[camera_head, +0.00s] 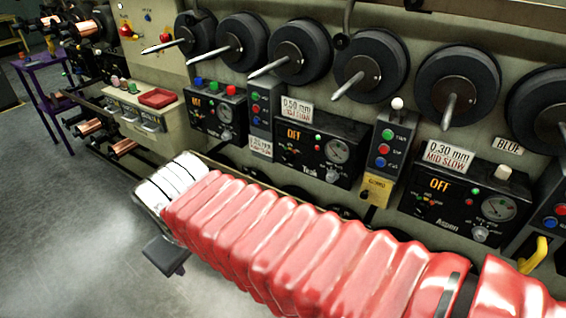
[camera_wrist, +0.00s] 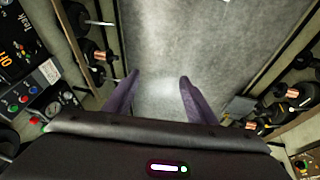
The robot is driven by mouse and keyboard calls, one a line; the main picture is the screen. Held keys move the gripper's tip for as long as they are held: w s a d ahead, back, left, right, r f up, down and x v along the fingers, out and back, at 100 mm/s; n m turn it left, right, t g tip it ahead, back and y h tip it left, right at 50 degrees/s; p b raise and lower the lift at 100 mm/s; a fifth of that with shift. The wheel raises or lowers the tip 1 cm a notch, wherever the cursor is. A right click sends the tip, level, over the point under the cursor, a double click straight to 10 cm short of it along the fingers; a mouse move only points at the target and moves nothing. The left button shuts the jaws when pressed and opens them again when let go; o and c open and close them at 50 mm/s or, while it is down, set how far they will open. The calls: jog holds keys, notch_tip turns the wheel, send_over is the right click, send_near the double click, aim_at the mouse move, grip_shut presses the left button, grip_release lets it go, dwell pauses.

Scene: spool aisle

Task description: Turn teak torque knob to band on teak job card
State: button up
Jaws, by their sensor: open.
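My gripper (camera_wrist: 158,92) has two purple fingers apart, empty, over the floor and clear of the panel.
My red sleeved arm crosses the head view's front. Spools line up above. A purple stand (camera_head: 45,88) stands far left.

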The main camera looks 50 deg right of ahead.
jog(key=w+d+f+n+g+h, duration=0.3)
jog(key=d+h, duration=0.1)
jog(key=d, duration=0.6)
jog(key=w+d+f+n+g+h, duration=0.2)
jog(key=w+d+n+h, duration=0.15)
jog(key=d, duration=0.65)
jog(key=w+d+f+n+g+h, duration=0.2)
jog(key=w+d+f+g+h, duration=0.15)
jog(key=d, duration=0.65)
jog(key=n+t+h, duration=0.5)
jog(key=n+t, duration=0.1)
jog(key=n, duration=0.5)
send_near(286, 159)
jog(key=a, duration=0.5)
jog(key=shift+a+f, duration=0.15)
jog(key=shift+f, duration=0.1)
jog(key=d, duration=0.9)
jog(key=w+d, duration=0.1)
jog(key=d, duration=0.3)
jog(key=shift+w+d, duration=0.1)
jog(key=shift+d, duration=0.3)
